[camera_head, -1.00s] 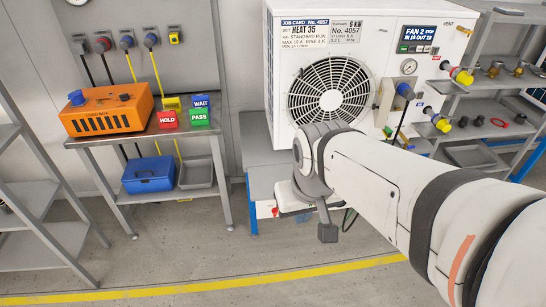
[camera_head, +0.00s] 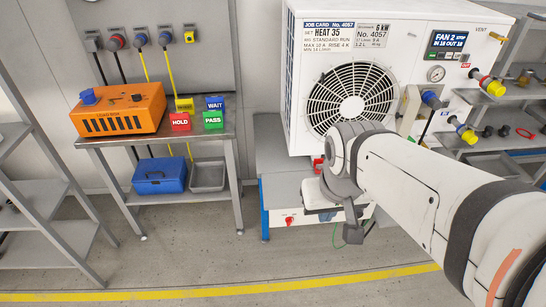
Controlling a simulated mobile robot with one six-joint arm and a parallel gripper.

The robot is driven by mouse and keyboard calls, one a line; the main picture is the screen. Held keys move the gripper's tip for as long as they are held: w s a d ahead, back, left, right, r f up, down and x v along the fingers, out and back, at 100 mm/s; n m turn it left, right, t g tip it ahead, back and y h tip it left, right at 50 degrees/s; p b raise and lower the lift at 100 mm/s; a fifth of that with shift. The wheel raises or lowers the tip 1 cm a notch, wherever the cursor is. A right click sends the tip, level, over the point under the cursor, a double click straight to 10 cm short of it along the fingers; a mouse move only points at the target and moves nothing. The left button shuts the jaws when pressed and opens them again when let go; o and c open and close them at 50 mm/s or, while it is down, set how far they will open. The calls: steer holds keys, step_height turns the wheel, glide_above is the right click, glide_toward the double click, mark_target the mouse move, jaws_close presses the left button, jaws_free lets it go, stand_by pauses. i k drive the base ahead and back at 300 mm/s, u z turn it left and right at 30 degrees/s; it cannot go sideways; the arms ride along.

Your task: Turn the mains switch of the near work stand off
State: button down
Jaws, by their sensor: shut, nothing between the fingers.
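The near work stand (camera_head: 265,207) is a grey stand with blue edges, carrying a large white unit with a fan. A small red knob (camera_head: 289,220), which looks like the mains switch, sits on a pale panel low on the stand's front. Its exact setting is too small to read. My gripper (camera_head: 353,234) is at the end of the arm, right of the red knob and apart from it in the picture. It is shut and empty. My wrist hides part of the stand's front and the right end of the switch panel.
A side bench (camera_head: 160,139) at the left bears an orange box (camera_head: 119,110) and coloured cards. A grey shelf rack (camera_head: 50,235) stands at the far left. More shelves with fittings stand at the right. Open floor lies before the stand, crossed by a yellow line (camera_head: 220,292).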

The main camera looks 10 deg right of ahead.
mark_target(289, 220)
steer(key=i, duration=0.8)
steer(key=z, duration=2)
steer(key=k, duration=2.05)
steer(key=u, duration=0.7)
steer(key=i, duration=1)
